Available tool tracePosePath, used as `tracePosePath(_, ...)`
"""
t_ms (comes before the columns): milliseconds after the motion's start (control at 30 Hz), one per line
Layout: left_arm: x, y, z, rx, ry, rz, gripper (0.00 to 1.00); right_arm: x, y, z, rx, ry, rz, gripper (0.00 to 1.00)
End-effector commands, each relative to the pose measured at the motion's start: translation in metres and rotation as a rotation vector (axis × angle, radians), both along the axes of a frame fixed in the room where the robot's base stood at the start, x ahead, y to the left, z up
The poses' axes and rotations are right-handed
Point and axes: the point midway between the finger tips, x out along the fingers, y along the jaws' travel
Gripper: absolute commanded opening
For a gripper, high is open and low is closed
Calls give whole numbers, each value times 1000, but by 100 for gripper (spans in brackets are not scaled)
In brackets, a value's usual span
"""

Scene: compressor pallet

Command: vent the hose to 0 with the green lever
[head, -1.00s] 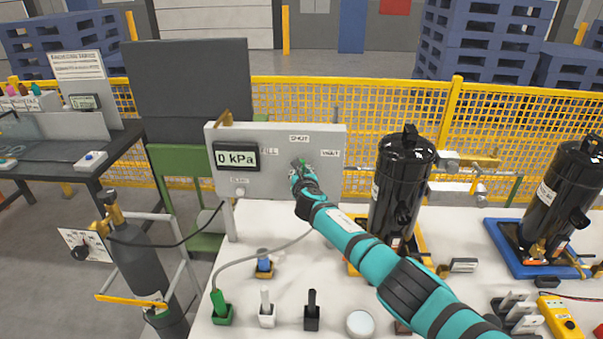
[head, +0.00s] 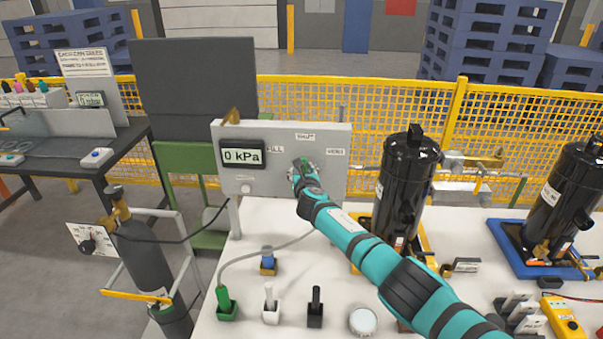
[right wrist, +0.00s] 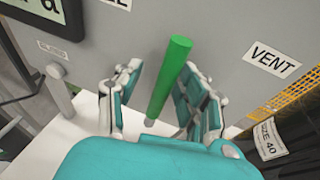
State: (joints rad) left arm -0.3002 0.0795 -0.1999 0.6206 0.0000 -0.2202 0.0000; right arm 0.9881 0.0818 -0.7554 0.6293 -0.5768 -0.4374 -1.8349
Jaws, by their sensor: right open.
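The grey panel (head: 284,184) stands upright at the back of the white table. Its display (head: 242,155) reads 0 kPa. Labels on the panel read FILL, SHUT and VENT (head: 335,152). In the right wrist view the green lever (right wrist: 169,80) stands between the two fingers of my right gripper (right wrist: 155,103), leaning a little right at its top, with the VENT label to its right. My right gripper is open around the lever; the left finger stands apart from it, the right finger is close beside it. In the head view the gripper (head: 303,170) mostly covers the lever. My left gripper is not in view.
A black compressor cylinder (head: 406,185) stands right of my right arm. A green-handled hose end (head: 225,300) sits in a holder at the front left, its grey hose running towards the panel. A gas bottle (head: 145,255) stands left of the table. Yellow mesh fencing (head: 300,100) runs behind.

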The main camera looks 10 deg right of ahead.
Motion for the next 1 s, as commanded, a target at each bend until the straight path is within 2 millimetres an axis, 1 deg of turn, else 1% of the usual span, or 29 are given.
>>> tracePosePath(267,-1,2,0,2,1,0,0,-2,-3,3,-1,-4,-4,40)
tracePosePath(433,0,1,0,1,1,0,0,-12,-2,5,-2,-6,-5,40)
tracePosePath(667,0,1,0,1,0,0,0,-40,1,10,-3,-4,-1,40)
tracePosePath(1000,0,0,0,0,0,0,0,-91,7,22,-2,-1,0,40)
